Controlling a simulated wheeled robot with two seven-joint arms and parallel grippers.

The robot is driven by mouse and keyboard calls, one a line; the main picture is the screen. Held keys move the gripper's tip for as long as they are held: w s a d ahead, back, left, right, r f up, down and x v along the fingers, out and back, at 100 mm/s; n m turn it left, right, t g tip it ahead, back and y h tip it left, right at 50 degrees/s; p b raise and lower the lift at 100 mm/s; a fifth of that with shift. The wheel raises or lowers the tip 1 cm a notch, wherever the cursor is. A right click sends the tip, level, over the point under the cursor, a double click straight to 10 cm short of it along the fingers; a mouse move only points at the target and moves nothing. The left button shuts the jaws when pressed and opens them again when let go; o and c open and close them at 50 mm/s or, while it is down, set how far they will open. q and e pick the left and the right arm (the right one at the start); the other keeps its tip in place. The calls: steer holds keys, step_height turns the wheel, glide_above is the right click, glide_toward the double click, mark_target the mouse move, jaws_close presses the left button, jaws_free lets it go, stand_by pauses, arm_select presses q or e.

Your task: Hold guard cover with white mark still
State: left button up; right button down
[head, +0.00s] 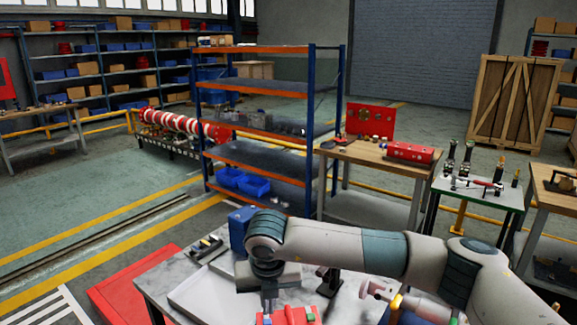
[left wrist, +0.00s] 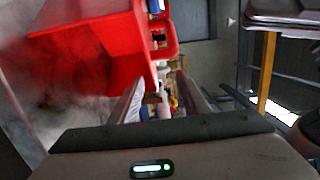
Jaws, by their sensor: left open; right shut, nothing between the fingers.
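A red part (head: 288,316) lies on the grey-topped table at the bottom edge of the head view, cut off by the frame. I cannot make out a white mark on it, so I cannot tell whether it is the guard cover. My right gripper (head: 268,303) points down right beside the red part, shut, with nothing seen between its fingers. My left gripper (left wrist: 160,97) shows in the left wrist view with two fingers apart and empty. A large red body (left wrist: 100,48) fills the upper left there, beyond the fingers; its identity is unclear.
The grey table (head: 155,285) holds a pale tray (head: 195,296) and a blue block (head: 238,228). A grey-white part with a yellow ring (head: 397,301) is at the lower right. Behind stand a blue-orange shelf (head: 258,122) and a wooden bench (head: 375,157).

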arm_select(q)
steer(key=v, duration=0.6)
steer(key=shift+s, duration=0.2)
steer(key=shift+a, duration=0.15)
